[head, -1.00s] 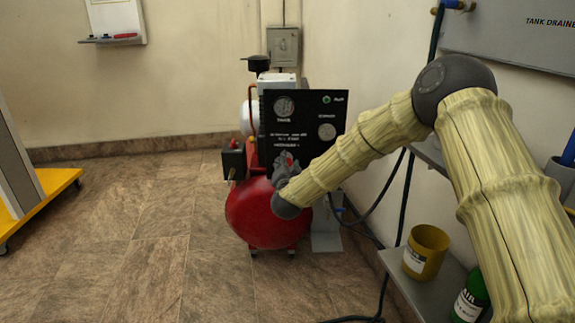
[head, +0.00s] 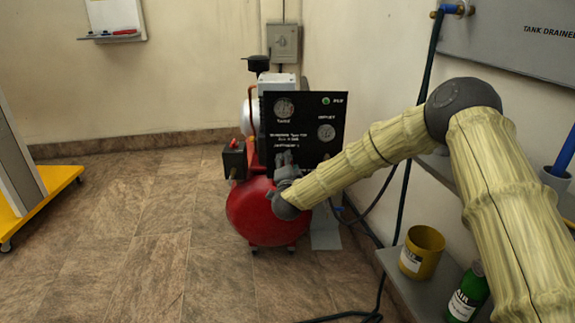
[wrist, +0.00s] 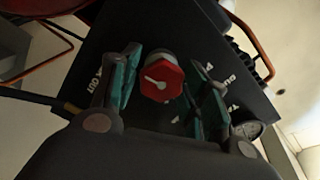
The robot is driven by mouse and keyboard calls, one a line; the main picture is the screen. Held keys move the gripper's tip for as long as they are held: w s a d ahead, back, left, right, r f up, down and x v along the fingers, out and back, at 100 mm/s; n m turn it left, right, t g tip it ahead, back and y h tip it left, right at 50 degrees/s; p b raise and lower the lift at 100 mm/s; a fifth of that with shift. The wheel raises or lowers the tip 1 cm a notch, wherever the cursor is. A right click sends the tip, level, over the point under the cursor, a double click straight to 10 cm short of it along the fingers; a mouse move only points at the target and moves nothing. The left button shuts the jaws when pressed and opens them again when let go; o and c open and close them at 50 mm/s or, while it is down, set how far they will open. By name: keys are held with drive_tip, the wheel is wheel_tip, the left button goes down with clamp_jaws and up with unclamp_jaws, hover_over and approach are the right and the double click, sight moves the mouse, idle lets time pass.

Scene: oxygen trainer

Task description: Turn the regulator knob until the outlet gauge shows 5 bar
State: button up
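The red regulator knob (wrist: 162,82), with a white pointer line on its face, is on the dark panel (wrist: 88,62) in the wrist view. My gripper (wrist: 167,88) has one teal-padded finger on each side of the knob. The fingers are apart, with no clear grip on it. In the head view my gripper (head: 285,165) is in front of the panel's lower part and hides the knob. The outlet gauge (head: 326,132) is at the panel's right, and the tank gauge (head: 284,108) is at its upper left. Their needles are too small to read.
The red compressor tank (head: 255,215) stands on the floor below the panel. A grey shelf (head: 425,290) at the right holds a yellow cup (head: 422,252) and a green bottle (head: 468,295). A dark hose (head: 402,200) hangs by the wall.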

drive_tip(key=shift+o, duration=0.3)
drive_tip(key=shift+s, duration=0.15)
drive_tip(key=s, duration=1.1)
drive_tip(key=shift+s, duration=0.35)
